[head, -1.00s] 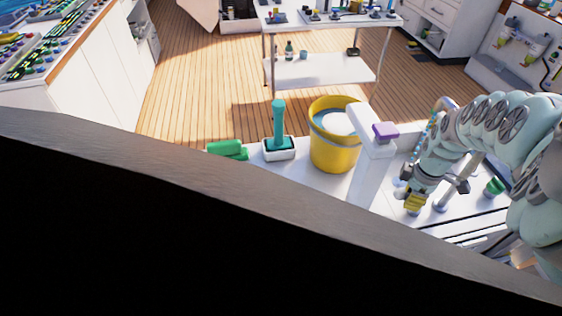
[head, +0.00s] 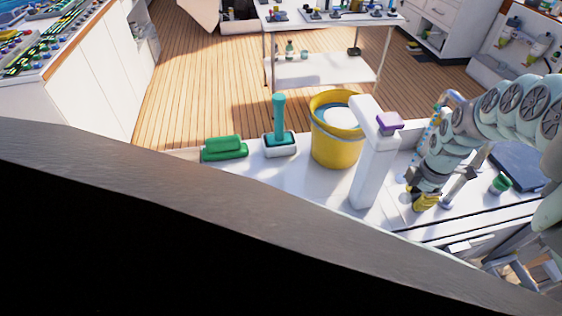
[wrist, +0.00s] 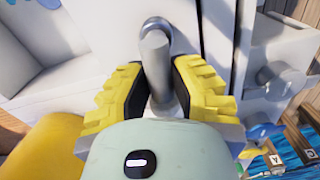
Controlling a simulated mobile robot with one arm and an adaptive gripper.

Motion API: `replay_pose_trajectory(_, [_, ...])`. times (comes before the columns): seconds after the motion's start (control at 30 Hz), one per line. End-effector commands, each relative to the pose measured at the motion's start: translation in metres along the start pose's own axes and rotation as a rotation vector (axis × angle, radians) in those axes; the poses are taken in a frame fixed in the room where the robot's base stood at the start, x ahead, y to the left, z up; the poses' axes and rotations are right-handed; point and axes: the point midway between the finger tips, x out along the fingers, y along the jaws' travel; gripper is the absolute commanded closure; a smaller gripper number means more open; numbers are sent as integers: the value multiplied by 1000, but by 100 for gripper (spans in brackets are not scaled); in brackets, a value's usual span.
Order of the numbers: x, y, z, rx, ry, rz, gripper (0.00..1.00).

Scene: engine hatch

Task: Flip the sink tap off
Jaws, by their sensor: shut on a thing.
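My gripper (wrist: 160,84) has yellow ridged fingers with black pads. In the wrist view the fingers stand on both sides of a grey metal rod of the tap (wrist: 157,58) and are shut on it. The rod's lower end is hidden between the fingers and behind my wrist. In the head view my gripper (head: 425,201) points down at the white counter, right of the white post. The tap is too small and covered there to tell how its lever lies.
A white post with a purple top (head: 372,165) stands close left of my gripper. A yellow bucket (head: 333,150), a teal-handled tool in a holder (head: 279,135) and a green block (head: 224,148) stand further left. A green-capped item (head: 501,184) is to the right.

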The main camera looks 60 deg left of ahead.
Motion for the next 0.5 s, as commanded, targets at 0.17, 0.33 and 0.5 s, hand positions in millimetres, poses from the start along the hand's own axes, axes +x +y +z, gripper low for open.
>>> replay_pose_trajectory(0.17, [0,0,1,2,-1,1,100])
replay_pose_trajectory(0.33, [0,0,1,2,-1,1,68])
replay_pose_trajectory(0.5, [0,0,1,2,-1,0,51])
